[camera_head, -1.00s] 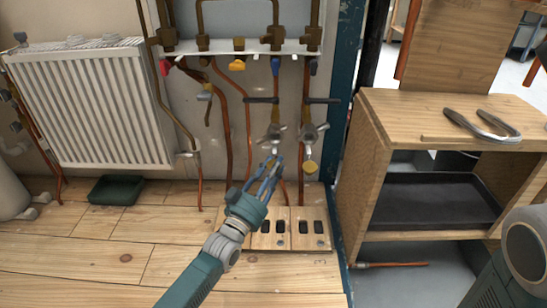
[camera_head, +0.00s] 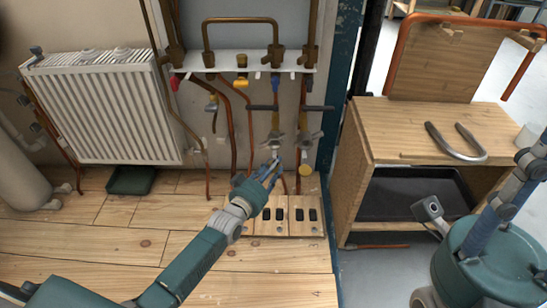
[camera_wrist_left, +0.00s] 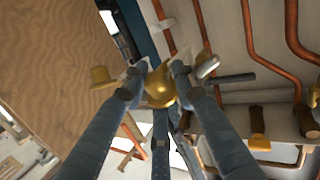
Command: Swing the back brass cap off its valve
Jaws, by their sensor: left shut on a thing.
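Two grey valves hang on the copper pipes below the white manifold rail in the head view. The right-hand valve (camera_head: 306,141) has a yellow brass cap (camera_head: 305,171) hanging below it. My left gripper (camera_head: 274,165) is at the lower end of the left-hand valve (camera_head: 276,140). In the wrist view its two blue fingers (camera_wrist_left: 160,82) are shut on a brass cap (camera_wrist_left: 160,88), whose sides they partly cover. In the head view the fingers hide this cap. The other brass cap (camera_wrist_left: 101,76) is apart, at the left. My right gripper (camera_head: 500,200) seems partly in view at lower right; its fingertips are unclear.
A wooden bench (camera_head: 400,125) stands at the right, with a bent grey pipe (camera_head: 455,145) on top and a dark tray (camera_head: 405,196) below. A teal post (camera_head: 338,120) separates it from the pipes. A white radiator (camera_head: 105,105) is at the left.

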